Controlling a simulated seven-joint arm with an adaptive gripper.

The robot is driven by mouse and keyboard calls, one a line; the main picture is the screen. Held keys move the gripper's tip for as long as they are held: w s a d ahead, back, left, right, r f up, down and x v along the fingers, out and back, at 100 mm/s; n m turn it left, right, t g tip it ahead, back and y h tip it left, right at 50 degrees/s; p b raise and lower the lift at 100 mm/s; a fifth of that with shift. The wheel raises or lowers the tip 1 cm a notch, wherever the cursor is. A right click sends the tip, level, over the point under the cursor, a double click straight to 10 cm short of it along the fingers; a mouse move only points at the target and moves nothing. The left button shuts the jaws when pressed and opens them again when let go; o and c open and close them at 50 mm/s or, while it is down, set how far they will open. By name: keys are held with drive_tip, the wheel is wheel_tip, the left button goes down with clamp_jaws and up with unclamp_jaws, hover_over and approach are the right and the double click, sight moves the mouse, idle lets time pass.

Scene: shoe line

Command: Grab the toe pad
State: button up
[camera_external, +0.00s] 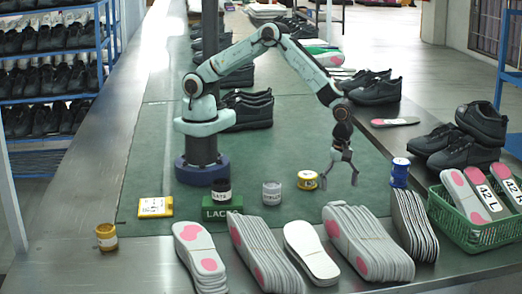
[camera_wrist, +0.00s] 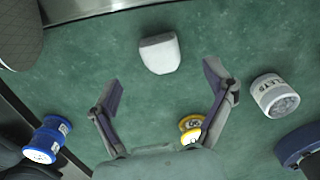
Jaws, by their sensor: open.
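A small pale grey-white pad with one rounded end, which looks like the toe pad (camera_wrist: 158,55), lies on the green mat in the wrist view. It is above and beyond my gripper (camera_wrist: 162,82), roughly centred between the fingertips and apart from them. My gripper is open, with nothing between its fingers. In the external view my gripper (camera_external: 343,180) hangs over the mat, pointing down, behind the insole stacks. I cannot make out the pad in that view; the stacks may hide it.
A yellow tin (camera_external: 307,180), a grey jar (camera_external: 272,193) and a blue spool (camera_external: 400,172) stand around my gripper. Insole stacks (camera_external: 370,245) line the front edge. A green crate (camera_external: 470,230) and black shoes (camera_external: 465,140) are on the right.

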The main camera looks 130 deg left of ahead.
sight(338, 202)
wheel_tip(338, 202, down, 6)
drive_tip(key=shift+a+f, duration=0.1)
drive_tip(key=shift+f, duration=0.1)
drive_tip(key=c, duration=1)
